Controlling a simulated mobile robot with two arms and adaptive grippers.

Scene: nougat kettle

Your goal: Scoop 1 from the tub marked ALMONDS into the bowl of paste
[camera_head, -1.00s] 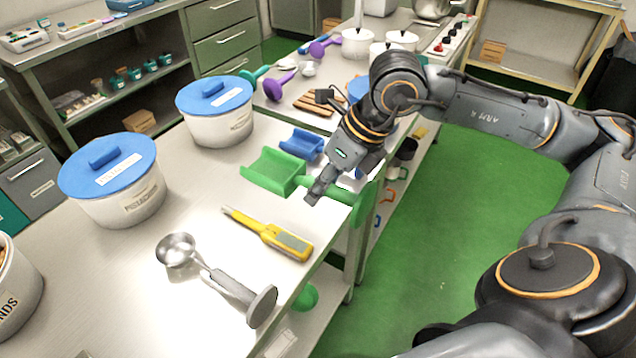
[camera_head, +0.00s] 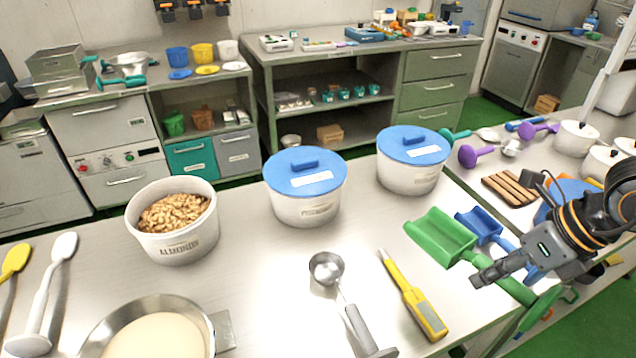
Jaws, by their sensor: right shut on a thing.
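The open white tub marked ALMONDS (camera_head: 180,246) stands at the left of the bench, filled with brown nuts (camera_head: 172,213). The steel bowl (camera_head: 192,308) with smooth cream paste (camera_head: 155,336) is in front of it, cut off by the bottom edge of the view. My right gripper (camera_head: 482,277) is shut on the handle of the green scoop (camera_head: 440,234) at the right edge of the bench. The scoop's pan looks empty, and I cannot tell whether it touches the bench. My left gripper is not in view.
Two blue-lidded tubs (camera_head: 308,206) (camera_head: 410,176) stand behind. A metal scoop (camera_head: 327,268), a yellow-handled tool (camera_head: 418,303) and a blue scoop (camera_head: 480,222) lie close by. White (camera_head: 55,275) and yellow (camera_head: 14,262) spoons are at the far left. Bare bench lies between bowl and metal scoop.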

